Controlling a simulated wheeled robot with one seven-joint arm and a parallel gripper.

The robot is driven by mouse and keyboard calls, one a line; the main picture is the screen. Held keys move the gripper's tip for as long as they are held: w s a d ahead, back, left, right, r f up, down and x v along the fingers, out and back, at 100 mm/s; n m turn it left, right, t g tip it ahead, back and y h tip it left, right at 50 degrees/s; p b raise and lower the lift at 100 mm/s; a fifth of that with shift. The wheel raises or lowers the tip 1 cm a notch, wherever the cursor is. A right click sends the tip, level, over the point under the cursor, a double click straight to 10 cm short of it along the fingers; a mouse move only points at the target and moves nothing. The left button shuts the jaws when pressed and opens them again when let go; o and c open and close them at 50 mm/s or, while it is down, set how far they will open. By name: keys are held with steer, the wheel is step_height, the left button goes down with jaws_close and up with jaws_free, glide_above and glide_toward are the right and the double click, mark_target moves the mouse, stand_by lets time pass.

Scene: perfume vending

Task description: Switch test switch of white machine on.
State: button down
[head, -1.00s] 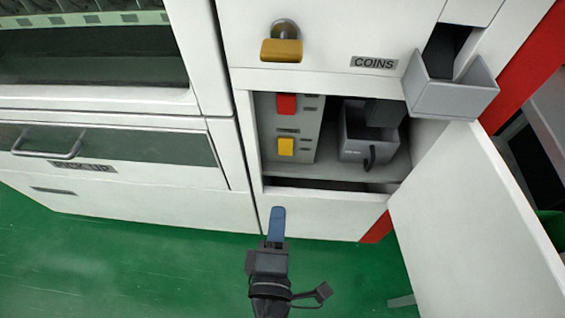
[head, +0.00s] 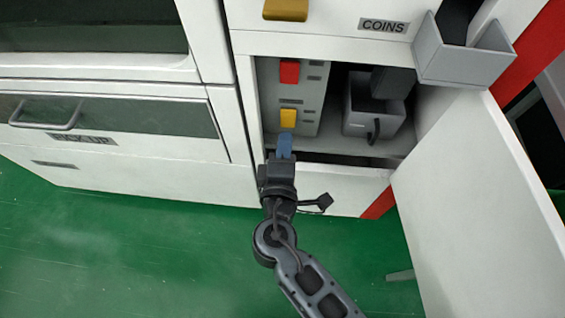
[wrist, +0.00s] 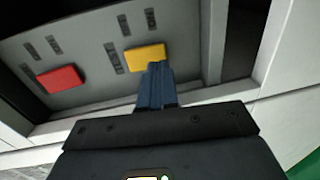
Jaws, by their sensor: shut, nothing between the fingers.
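The white machine (head: 215,170) has an open compartment with a grey switch panel (head: 312,100). On the panel are a red switch (head: 289,71) above and a yellow switch (head: 288,117) below. In the wrist view the red switch (wrist: 61,79) is at the left and the yellow switch (wrist: 146,56) is near the centre. My gripper (head: 284,146) is shut and empty, with blue fingers just below the yellow switch. In the wrist view the fingertips (wrist: 155,68) overlap the yellow switch's lower edge; I cannot tell whether they touch. The switch labels are too small to read.
The compartment door (head: 470,190) stands open to the right. A grey coin box (head: 372,120) sits beside the panel, and a coin chute (head: 462,55) juts out above. A pick-up drawer handle (head: 46,116) is at the left. The green floor (head: 150,250) is clear.

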mark_target(288, 118)
steer(key=shift+w+f, duration=0.15)
steer(key=shift+w, duration=1.15)
steer(key=shift+f+b, duration=0.1)
steer(key=shift+b, duration=0.2)
steer(key=shift+w+f+b, duration=0.1)
steer(key=shift+f+b, duration=0.15)
steer(key=shift+b, duration=0.55)
steer(key=shift+r, duration=0.3)
